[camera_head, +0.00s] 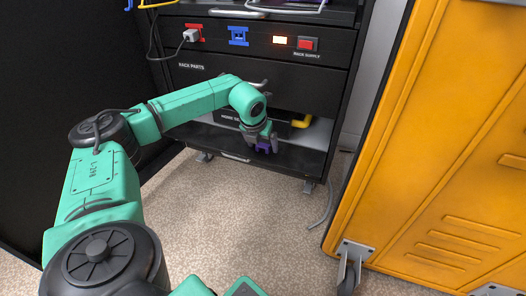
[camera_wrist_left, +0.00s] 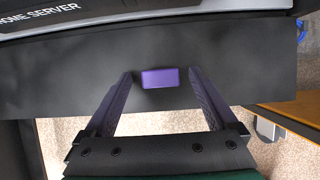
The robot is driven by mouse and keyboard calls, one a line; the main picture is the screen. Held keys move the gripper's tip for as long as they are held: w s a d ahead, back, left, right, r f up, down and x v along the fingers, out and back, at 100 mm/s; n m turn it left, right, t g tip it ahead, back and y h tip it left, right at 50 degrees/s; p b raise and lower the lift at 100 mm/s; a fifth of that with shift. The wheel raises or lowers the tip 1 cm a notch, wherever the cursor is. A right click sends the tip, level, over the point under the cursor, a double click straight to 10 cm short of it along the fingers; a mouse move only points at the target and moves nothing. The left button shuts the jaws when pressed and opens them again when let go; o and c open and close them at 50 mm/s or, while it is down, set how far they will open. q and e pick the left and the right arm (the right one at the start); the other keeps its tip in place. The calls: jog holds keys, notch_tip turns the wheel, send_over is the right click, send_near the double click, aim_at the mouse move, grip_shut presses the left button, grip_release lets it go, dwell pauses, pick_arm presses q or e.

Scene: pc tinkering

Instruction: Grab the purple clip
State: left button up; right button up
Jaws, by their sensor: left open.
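The purple clip (camera_wrist_left: 160,78) shows in the left wrist view as a small purple block on the dark shelf (camera_wrist_left: 60,92). It lies between and just beyond the fingertips of my left gripper (camera_wrist_left: 160,77), which is open with a finger on either side and a gap to the clip. In the head view my left gripper (camera_head: 265,146) is low at the front of the rack's bottom shelf. A purple patch shows at its tips; I cannot tell there whether it is the clip or the fingers. My right gripper is out of view.
The home server (camera_wrist_left: 45,20) sits behind the clip, on the shelf. An orange cabinet (camera_head: 430,150) on casters stands at the right. The carpet (camera_head: 225,215) before the rack is clear.

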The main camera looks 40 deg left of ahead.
pick_arm(q)
jog(key=c, duration=1.4)
jog(key=shift+r, duration=0.1)
